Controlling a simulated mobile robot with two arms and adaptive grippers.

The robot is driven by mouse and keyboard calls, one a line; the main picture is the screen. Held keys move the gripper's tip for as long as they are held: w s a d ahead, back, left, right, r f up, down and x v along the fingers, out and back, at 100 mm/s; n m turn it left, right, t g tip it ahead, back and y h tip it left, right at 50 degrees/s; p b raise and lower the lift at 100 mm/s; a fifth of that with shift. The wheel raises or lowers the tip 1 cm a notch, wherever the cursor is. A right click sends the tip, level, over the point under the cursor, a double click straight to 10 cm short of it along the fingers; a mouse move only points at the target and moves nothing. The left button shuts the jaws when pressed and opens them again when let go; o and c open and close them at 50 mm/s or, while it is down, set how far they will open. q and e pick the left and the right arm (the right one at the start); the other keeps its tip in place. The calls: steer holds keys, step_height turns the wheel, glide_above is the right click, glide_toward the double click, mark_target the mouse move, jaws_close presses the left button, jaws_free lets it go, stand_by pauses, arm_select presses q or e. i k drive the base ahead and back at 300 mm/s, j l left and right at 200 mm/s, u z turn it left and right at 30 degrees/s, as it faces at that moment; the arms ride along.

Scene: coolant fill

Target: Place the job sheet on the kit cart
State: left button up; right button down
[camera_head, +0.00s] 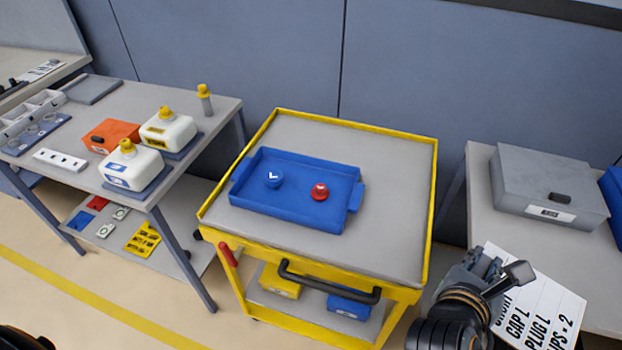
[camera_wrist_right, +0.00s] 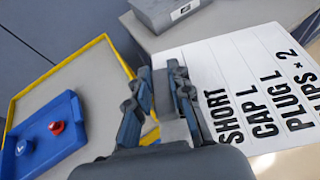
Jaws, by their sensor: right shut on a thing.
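The job sheet (camera_head: 537,312) is a white card with black printed lines; the words SHORT, CAP L and PLUG L show on it in the right wrist view (camera_wrist_right: 245,85). My right gripper (camera_head: 497,278) is shut on the edge of the job sheet, to the right of the kit cart. The kit cart (camera_head: 390,215) has a yellow frame and a grey top. A blue tray (camera_head: 260,215) lies on the cart top with a blue cap (camera_head: 273,179) and a red cap (camera_head: 320,191) in it. My left gripper does not show.
The cart top is bare around the tray, widest on its right side. A grey box (camera_head: 549,190) stands on the right table. The left table (camera_head: 150,196) holds white jugs (camera_head: 168,132) and an orange box (camera_head: 106,134). The cart's black handle (camera_head: 328,287) faces me.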

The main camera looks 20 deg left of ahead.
mark_target(387, 212)
steer(key=l+u, duration=0.25)
steer(key=u, duration=0.2)
steer(key=l+u, duration=0.25)
steer(key=u, duration=0.2)
steer(key=l+u, duration=0.25)
steer(key=u, duration=0.2)
steer(key=l+u, duration=0.25)
steer(key=u, duration=0.2)
steer(key=k+l+u, duration=0.15)
steer(key=l, duration=0.35)
steer(key=k+l+u, duration=0.1)
steer(key=k+l, duration=0.25)
steer(key=k+l+u, duration=0.15)
steer(key=k+l, duration=0.15)
steer(key=l, duration=0.25)
